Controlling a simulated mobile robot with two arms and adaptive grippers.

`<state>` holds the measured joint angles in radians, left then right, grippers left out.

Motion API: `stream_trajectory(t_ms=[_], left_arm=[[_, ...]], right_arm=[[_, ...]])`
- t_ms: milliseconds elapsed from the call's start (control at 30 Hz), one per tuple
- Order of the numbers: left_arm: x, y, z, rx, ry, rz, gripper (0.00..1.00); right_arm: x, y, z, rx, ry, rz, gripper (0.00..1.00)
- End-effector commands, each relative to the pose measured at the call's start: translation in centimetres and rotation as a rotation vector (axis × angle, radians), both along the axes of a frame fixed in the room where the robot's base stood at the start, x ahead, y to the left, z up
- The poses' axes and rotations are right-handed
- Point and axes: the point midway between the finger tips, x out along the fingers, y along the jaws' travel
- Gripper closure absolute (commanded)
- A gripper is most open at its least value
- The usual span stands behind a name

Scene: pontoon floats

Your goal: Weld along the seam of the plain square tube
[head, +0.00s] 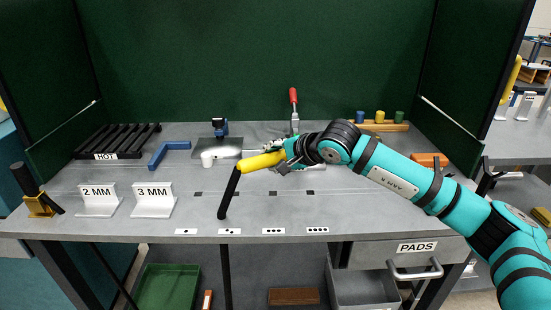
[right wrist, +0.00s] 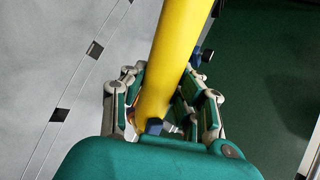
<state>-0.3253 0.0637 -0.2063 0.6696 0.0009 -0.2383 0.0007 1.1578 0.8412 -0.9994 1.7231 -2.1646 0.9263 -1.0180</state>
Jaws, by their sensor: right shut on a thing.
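My right gripper (head: 287,158) is shut on the yellow handle (head: 262,161) of a tool. Its long black end (head: 229,196) slants down to the left, over the front middle of the bench. I cannot tell whether its tip touches the bench. In the right wrist view the yellow handle (right wrist: 178,55) runs up between the fingers (right wrist: 160,100). I cannot make out a plain square tube for sure. A short white piece (head: 207,159) stands by a grey plate (head: 228,147) under a blue and black clamp (head: 220,127). My left gripper is not in view.
A black rack marked HOT (head: 118,140) and a blue angled bar (head: 168,152) lie at the back left. Stands marked 2 MM (head: 98,200) and 3 MM (head: 154,201) and a brass holder (head: 41,206) are front left. A red-handled clamp (head: 294,108) stands behind my gripper.

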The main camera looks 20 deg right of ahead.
Motion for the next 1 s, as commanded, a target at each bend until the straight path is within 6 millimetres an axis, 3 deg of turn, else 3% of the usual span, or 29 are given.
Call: stream_trajectory(t_ms=[1000], left_arm=[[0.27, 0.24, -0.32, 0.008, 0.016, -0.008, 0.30]], right_arm=[[-0.12, -0.82, 0.03, 0.004, -0.008, 0.000, 1.00]])
